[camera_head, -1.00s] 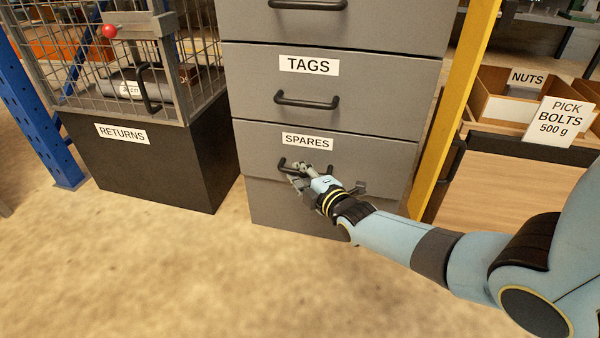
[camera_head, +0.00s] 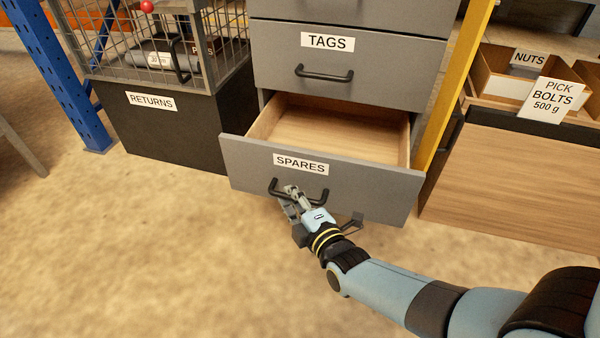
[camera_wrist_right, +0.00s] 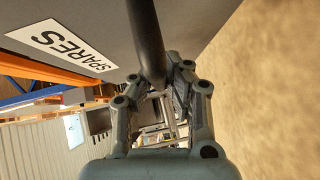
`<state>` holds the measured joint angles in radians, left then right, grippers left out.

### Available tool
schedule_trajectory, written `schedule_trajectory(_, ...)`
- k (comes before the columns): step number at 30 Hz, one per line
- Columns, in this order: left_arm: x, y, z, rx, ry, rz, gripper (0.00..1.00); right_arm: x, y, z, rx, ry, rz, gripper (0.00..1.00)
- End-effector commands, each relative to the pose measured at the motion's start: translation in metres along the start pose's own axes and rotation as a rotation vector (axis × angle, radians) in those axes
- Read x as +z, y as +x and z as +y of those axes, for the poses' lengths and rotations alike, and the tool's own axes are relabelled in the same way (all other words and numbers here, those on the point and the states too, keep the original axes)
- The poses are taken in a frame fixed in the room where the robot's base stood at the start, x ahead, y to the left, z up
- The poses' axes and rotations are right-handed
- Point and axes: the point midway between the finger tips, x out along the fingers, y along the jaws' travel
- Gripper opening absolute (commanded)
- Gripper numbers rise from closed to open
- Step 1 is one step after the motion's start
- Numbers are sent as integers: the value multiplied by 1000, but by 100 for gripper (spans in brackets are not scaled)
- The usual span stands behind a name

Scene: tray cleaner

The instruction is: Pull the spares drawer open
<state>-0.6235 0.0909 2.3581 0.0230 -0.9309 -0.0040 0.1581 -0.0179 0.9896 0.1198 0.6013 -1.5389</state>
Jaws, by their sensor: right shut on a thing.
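The grey spares drawer (camera_head: 365,183) stands well out of the cabinet in the head view, and its pale wooden inside (camera_head: 335,135) shows empty where I can see it. Its front carries a white SPARES label (camera_head: 300,164) and a dark bar handle (camera_head: 318,198). My right gripper (camera_head: 293,194) is shut on the left part of that handle. In the right wrist view, the dark handle bar (camera_wrist_right: 146,40) runs down between the fingers of my right gripper (camera_wrist_right: 160,85), with the SPARES label (camera_wrist_right: 62,45) beside it. My left gripper is not in view.
The closed TAGS drawer (camera_head: 390,72) is above. A black RETURNS bin (camera_head: 180,130) with a wire cage stands at the left. A yellow post (camera_head: 440,130) and a wooden bench front (camera_head: 510,185) are close on the right. The floor (camera_head: 130,250) in front is clear.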

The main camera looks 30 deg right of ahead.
Motion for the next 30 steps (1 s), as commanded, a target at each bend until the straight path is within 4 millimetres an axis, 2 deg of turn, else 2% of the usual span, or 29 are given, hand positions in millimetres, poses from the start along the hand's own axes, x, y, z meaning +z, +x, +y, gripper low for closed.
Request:
schedule_trajectory(3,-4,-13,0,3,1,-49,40,-22,-19,-1,8,7,-1,0)
schedule_trajectory(10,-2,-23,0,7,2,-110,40,-45,-44,-9,9,4,0,0)
schedule_trajectory(15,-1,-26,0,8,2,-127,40,-52,-50,-11,10,3,0,0)
schedule_trajectory(26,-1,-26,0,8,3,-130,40,-52,-51,-11,11,3,0,0)
schedule_trajectory(27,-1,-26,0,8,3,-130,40,-52,-51,-11,11,3,0,15)
schedule_trajectory(30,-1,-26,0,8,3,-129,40,-52,-51,-12,9,2,0,28)
